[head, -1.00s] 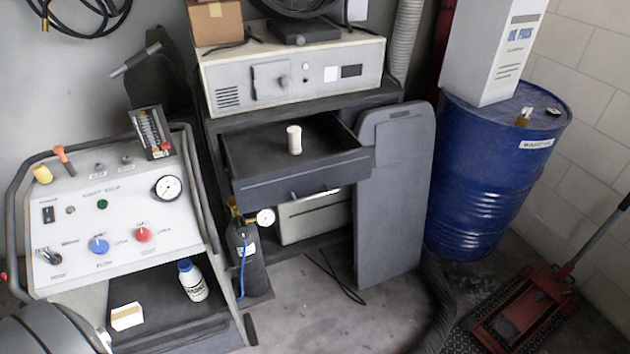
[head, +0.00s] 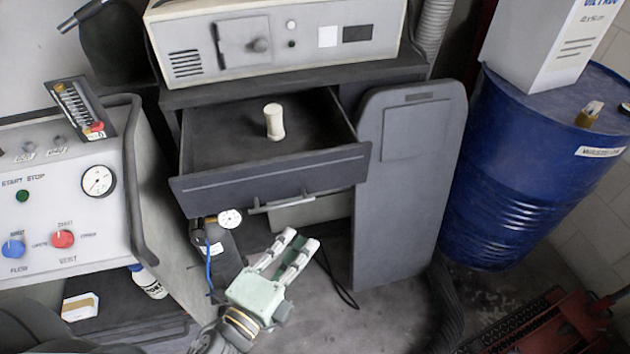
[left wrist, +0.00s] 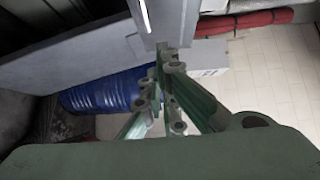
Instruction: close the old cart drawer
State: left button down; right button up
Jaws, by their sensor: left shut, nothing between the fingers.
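The dark grey cart drawer (head: 270,180) is pulled out of the old cart (head: 390,75). A small cream cylinder (head: 274,121) stands upright inside it. The drawer's front has a bar handle (head: 296,202). My left gripper (head: 300,241) is shut and empty, in front of and below the drawer front, with fingers pointing up and away. In the picture its tips lie just under the handle; I cannot tell the exact gap. The left wrist view shows its green fingers (left wrist: 165,95) close together, near a grey surface at the top. My right gripper is not in view.
A grey panel (head: 410,190) leans right of the drawer. A blue drum (head: 520,180) stands further right, with a red jack (head: 560,335) in front. A console (head: 60,200) stands at left. A gas bottle with gauge (head: 215,245) is below the drawer.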

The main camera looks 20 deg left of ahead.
pick_arm(q)
jog(key=a+p+x, duration=0.2)
jog(key=p+x, duration=0.1)
jog(key=x, duration=0.9)
jog(key=shift+w+a+r+p, duration=0.35)
jog(key=shift+w+r, duration=0.2)
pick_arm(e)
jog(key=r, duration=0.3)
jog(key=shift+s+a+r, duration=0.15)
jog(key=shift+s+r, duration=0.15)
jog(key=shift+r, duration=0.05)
